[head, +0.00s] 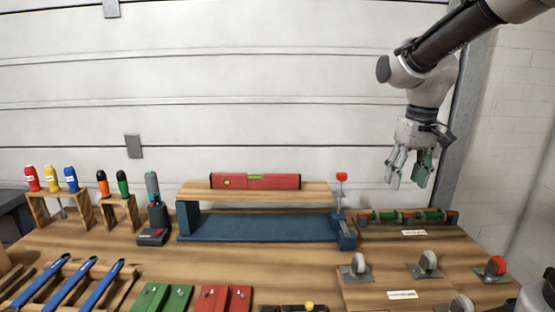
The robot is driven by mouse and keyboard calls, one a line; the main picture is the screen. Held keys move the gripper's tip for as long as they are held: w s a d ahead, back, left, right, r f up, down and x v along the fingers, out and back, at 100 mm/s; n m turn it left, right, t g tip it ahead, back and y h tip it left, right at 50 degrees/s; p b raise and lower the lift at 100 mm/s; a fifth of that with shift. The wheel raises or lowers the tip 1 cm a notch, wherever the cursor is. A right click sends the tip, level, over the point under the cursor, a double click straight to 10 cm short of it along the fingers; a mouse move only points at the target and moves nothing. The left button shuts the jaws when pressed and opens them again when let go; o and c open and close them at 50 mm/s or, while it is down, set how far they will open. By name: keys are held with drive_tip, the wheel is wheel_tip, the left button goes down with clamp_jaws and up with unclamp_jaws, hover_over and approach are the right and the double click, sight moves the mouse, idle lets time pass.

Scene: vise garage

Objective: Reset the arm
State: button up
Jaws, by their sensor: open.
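My gripper (409,170) hangs from my arm at the upper right in the head view, fingers pointing down. Its fingers are apart and nothing shows between them. It is above the right back part of the wooden workbench (285,262), over a rack with green items (405,216), and clear of it.
A blue vise (262,228) with a red-tipped handle (342,177) holds a wooden board (325,191) bearing a red level (255,181). Screwdrivers (71,180) stand at left. Casters (430,263) sit at right. Open air surrounds the gripper; a pale panelled door (250,80) stands behind.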

drive_tip(key=s+d+t, duration=0.1)
drive_tip(key=s+d, duration=0.2)
drive_tip(key=s, duration=0.6)
drive_tip(key=s+d+r+m+t, duration=0.1)
drive_tip(key=s+d+t, duration=0.1)
drive_tip(key=s, duration=0.7)
drive_tip(key=shift+s+d+t, duration=0.15)
drive_tip(key=shift+d+t, duration=0.15)
drive_tip(key=shift+d, duration=0.1)
